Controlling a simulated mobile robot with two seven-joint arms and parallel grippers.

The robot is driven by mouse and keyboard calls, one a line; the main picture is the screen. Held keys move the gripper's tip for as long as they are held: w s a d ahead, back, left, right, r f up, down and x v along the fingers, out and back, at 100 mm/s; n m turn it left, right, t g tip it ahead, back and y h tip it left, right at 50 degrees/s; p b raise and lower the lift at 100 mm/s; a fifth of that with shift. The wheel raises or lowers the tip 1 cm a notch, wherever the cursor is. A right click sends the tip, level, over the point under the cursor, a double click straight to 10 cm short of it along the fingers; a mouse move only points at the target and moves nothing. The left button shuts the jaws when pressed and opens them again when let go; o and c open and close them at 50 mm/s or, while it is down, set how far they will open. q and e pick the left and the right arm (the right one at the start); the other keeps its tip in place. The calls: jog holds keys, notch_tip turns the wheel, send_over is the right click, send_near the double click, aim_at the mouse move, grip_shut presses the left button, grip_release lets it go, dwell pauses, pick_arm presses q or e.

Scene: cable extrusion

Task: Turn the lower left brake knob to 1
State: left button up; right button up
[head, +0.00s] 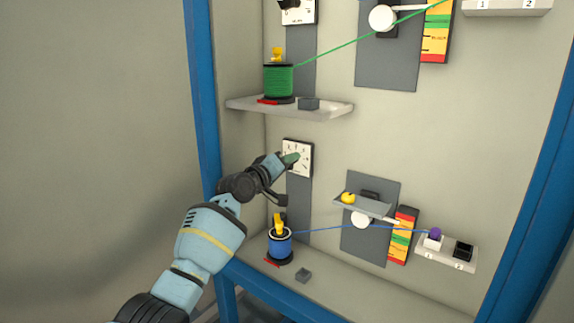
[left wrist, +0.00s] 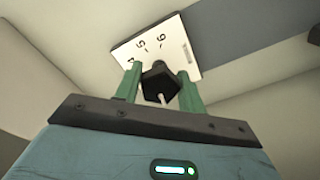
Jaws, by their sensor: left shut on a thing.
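The lower left brake knob (left wrist: 160,80) is black with a white pointer mark, seen in the left wrist view on a white dial plate (left wrist: 160,48) with printed numbers. In the head view the dial plate (head: 304,147) sits on a grey strip above the blue spool, and my gripper hides the knob there. My left gripper (head: 291,158) has green fingers and reaches the dial from the lower left. In the left wrist view its fingers (left wrist: 159,74) stand on both sides of the knob, shut on it. The number the pointer marks cannot be read. My right gripper is not in view.
A shelf (head: 330,112) with a green spool (head: 279,82) is above the dial. A blue spool (head: 280,244) stands below, its blue cable running right to a white block with a purple ball (head: 436,232). A blue frame post (head: 203,90) is left of the dial.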

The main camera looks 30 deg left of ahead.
pick_arm(q)
jog(key=o, duration=0.9)
jog(key=shift+s+a+p, duration=0.15)
jog(key=shift+s+a, duration=0.05)
jog(key=shift+s, duration=1.1)
jog(key=shift+s+a+p, duration=0.15)
jog(key=shift+s, duration=1.15)
jog(key=shift+s+a+p, duration=0.15)
jog(key=shift+s+a, duration=0.05)
jog(key=shift+s, duration=1.1)
